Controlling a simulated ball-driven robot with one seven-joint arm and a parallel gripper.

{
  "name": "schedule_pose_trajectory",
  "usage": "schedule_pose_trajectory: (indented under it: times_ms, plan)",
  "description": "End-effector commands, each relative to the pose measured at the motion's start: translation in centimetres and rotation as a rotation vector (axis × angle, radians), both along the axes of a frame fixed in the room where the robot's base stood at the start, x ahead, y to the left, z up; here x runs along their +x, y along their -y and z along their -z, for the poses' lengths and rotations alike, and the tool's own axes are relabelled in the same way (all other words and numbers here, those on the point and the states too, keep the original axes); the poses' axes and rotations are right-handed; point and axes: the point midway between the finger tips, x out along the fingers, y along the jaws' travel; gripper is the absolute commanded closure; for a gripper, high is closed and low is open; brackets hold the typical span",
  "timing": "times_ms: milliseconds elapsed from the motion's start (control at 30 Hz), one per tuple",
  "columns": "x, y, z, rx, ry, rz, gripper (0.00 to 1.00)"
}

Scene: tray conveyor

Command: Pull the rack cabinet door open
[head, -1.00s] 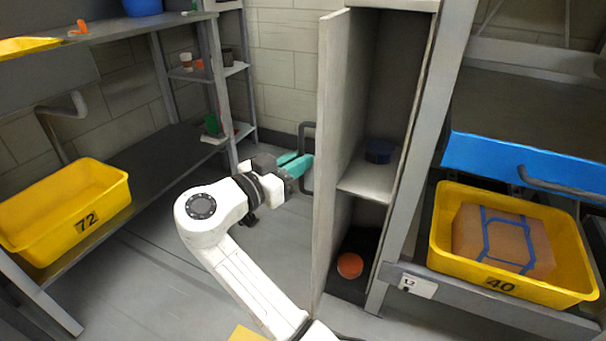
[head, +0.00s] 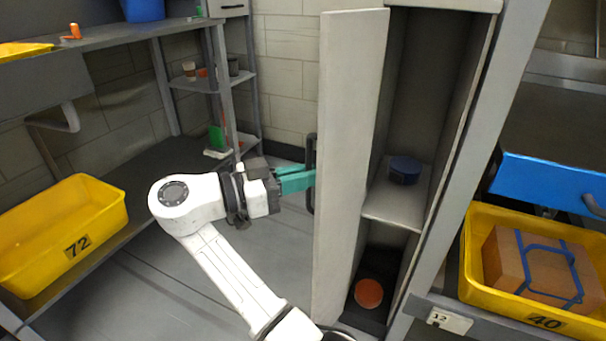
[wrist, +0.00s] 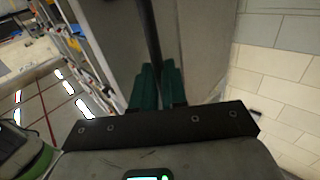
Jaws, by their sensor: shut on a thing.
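The rack cabinet door (head: 350,150) is a tall pale grey panel standing wide open in the head view, with the cabinet's inside in plain sight to its right. Its dark bar handle (head: 311,165) is on the door's left face. My gripper (head: 312,179) has teal fingers shut on the handle. In the wrist view the teal fingers (wrist: 158,88) close around the dark handle bar (wrist: 149,40), with the door panel behind. The exact contact between the fingertips and the bar is partly hidden.
Inside the cabinet, a blue round thing (head: 405,170) sits on a shelf and an orange round thing (head: 368,293) lies below. A yellow bin (head: 100,195) marked 72 stands left; another yellow bin (head: 473,270) with a box stands right. Floor (head: 150,290) is clear around my arm.

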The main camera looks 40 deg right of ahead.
Motion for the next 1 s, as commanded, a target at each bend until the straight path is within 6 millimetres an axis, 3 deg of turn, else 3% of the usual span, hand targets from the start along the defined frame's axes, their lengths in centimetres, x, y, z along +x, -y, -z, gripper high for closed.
schedule_pose_trajectory:
  times_ms: [33,200,233,467,767,1000]
  plan:
    - [0.2,0.8,-0.1,0.009,-0.002,-0.001,1.00]
    - [0.2,0.8,-0.1,0.010,-0.001,-0.002,1.00]
    - [0.3,0.8,-0.1,0.010,-0.001,-0.002,0.85]
    - [0.2,0.6,0.0,0.007,-0.001,-0.002,0.63]
    - [0.2,0.2,-0.1,0.003,-0.001,-0.005,0.62]
    - [0.9,-2.1,-0.2,0.004,-0.003,-0.008,0.62]
